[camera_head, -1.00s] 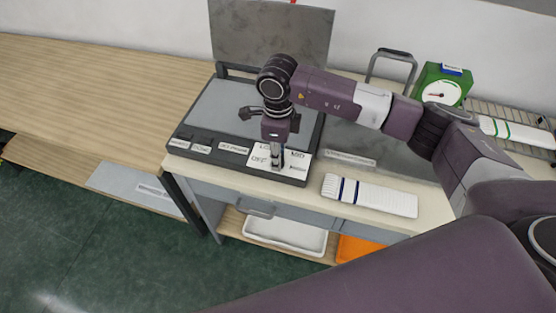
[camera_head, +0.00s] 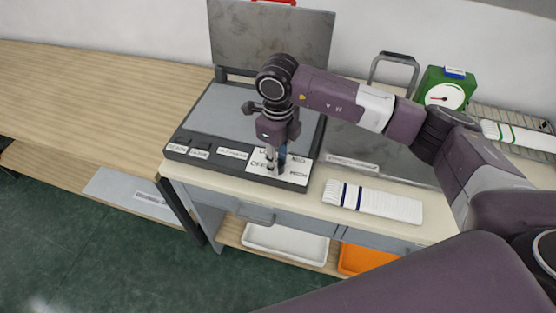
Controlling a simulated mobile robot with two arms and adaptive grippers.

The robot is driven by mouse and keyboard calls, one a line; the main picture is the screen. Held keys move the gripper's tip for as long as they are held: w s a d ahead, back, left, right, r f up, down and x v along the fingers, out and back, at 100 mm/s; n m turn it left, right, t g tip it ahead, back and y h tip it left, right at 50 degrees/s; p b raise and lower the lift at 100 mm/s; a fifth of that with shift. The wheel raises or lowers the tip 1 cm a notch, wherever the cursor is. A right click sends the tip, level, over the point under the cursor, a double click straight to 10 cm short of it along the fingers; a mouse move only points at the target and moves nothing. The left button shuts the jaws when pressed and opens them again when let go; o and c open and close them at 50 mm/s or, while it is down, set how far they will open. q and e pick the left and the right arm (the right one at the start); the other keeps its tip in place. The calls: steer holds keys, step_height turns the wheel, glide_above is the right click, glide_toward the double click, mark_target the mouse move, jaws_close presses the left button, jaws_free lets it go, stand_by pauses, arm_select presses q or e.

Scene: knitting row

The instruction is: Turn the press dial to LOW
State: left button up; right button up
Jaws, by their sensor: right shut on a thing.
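The press (camera_head: 208,119) stands on the cream bench top with its grey lid (camera_head: 268,38) raised at the back. Its front right corner carries a white dial plate (camera_head: 297,176) with OFF, LOW and MED lettering, partly covered by my gripper. My right gripper (camera_head: 275,165) points down over this plate, its fingers shut on the dial. The dial itself is mostly hidden between the fingers, so I cannot read its pointer. My left gripper is not in view.
A folded white cloth with blue stripes (camera_head: 385,203) lies right of the press. Behind it are a green box with a gauge (camera_head: 445,92) and a wire rack with another striped cloth (camera_head: 520,135). White (camera_head: 285,243) and orange (camera_head: 362,259) trays sit on the shelf below.

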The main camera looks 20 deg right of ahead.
steer(key=shift+r, duration=0.1)
steer(key=o, duration=1.2)
steer(key=shift+c, duration=0.2)
step_height(320, 180, up, 12)
